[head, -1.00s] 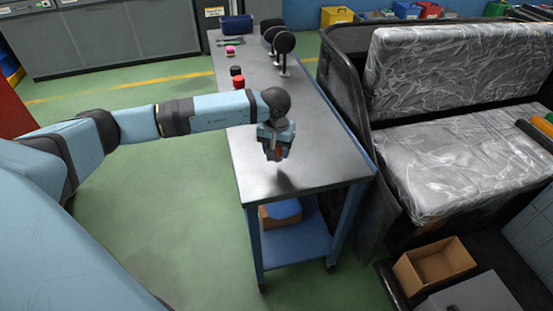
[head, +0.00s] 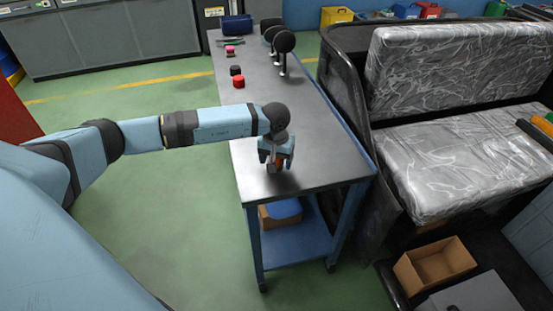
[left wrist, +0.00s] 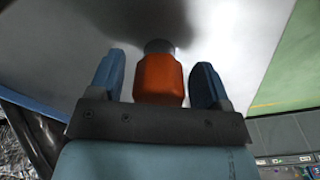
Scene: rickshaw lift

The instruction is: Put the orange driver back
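The orange driver (left wrist: 158,79) shows in the left wrist view between the two blue fingers of my left gripper (left wrist: 157,84). A narrow gap shows on each side of its orange body, so the fingers look open around it and not pressed on it. A grey end of the driver shows beyond the orange part, toward the tabletop. In the head view my left gripper (head: 277,160) is low over the near end of the grey workbench (head: 310,160). A little of the orange driver (head: 280,161) shows between the fingers. Whether it touches the tabletop is hard to tell. My right gripper is not in view.
Farther along the bench stand a red button-like piece (head: 239,82), a dark one (head: 235,70), several black round-headed stands (head: 284,42) and a blue bin (head: 237,25). A plastic-wrapped seat (head: 460,150) is close on the right. The bench's middle is clear.

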